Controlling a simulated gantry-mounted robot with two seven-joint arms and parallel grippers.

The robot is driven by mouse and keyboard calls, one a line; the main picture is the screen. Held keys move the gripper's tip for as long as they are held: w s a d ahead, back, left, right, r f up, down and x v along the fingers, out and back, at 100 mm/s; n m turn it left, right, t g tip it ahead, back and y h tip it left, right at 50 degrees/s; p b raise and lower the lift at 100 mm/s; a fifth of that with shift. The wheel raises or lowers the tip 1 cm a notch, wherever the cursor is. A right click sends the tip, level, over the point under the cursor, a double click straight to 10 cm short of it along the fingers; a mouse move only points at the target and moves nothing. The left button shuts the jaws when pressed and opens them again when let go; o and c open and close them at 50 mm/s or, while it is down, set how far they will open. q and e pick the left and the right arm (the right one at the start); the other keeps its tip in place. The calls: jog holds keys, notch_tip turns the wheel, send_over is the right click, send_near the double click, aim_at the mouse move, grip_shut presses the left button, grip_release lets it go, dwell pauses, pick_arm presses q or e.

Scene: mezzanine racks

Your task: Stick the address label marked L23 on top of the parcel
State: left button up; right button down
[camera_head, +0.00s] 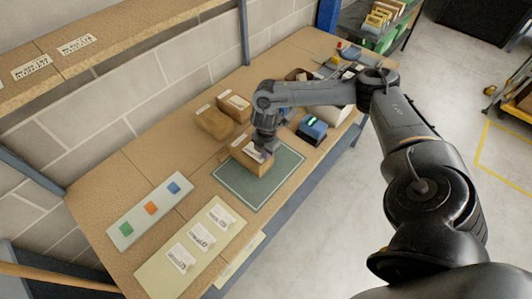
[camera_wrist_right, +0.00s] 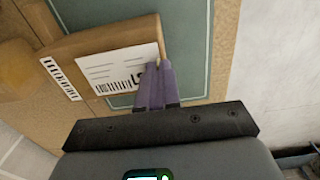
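The parcel (camera_head: 250,166) is a brown box on the green mat (camera_head: 228,183); it also shows in the right wrist view (camera_wrist_right: 95,38). A white address label (camera_wrist_right: 112,68) with a barcode lies over the parcel's top in that view. Its large marking starts with L; the rest is hidden behind my fingers. My right gripper (camera_head: 262,152) points down over the parcel. In the wrist view its purple fingers (camera_wrist_right: 160,68) are together on the label's edge. I cannot tell whether the label lies fully flat on the box. My left gripper is not in view.
Other brown packages (camera_head: 215,122) stand behind the parcel. A blue device (camera_head: 312,129) with a green display is right of the mat. A sheet with several white labels (camera_head: 190,247) and a strip with coloured squares (camera_head: 150,208) lie at the front left. A shelf (camera_head: 110,37) overhangs the back left.

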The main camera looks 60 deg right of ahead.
dwell(0.3)
jog(key=shift+p, duration=0.3)
dwell(0.5)
jog(key=shift+f, duration=0.15)
dwell(0.5)
jog(key=shift+p, duration=0.45)
jog(key=shift+f, duration=0.1)
jog(key=shift+f, duration=0.15)
dwell(0.7)
dwell(0.7)
